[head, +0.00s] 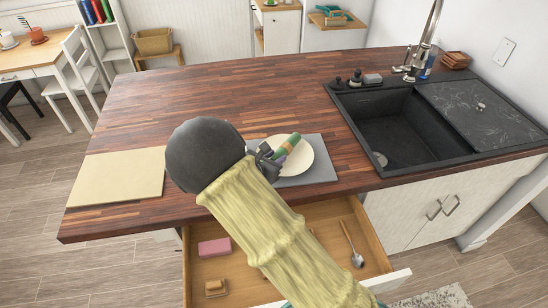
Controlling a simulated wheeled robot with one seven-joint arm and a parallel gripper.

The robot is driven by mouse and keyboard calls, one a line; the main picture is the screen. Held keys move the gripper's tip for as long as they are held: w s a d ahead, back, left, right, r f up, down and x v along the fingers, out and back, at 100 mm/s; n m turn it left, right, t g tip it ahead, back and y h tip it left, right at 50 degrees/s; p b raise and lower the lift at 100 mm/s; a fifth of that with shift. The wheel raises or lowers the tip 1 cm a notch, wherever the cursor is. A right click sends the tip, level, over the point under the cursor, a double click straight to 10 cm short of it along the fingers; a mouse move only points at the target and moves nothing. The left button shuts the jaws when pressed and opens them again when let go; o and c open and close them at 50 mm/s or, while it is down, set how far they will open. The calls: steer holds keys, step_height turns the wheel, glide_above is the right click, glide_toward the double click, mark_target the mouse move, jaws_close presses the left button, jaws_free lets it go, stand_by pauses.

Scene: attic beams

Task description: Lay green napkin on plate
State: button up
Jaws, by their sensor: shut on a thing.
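The green napkin (288,144) looks like a small rolled bundle with a tan band near its upper end. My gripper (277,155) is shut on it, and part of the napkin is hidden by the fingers. The cream round plate (301,159) lies on a grey placemat (322,173) on the wooden counter.
An open drawer (372,243) below the counter edge holds a pink block (214,248), a small wooden item (215,288) and a spoon (352,245). A beige mat (116,177) lies left. A black sink (407,125) is at right. The counter's back is clear.

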steer(key=shift+f, duration=0.3)
steer(key=o, duration=1)
steer(key=shift+o, duration=0.2)
steer(key=shift+s, duration=0.1)
steer(key=b+v, duration=0.2)
steer(key=v, duration=1.5)
steer(key=shift+a, duration=0.1)
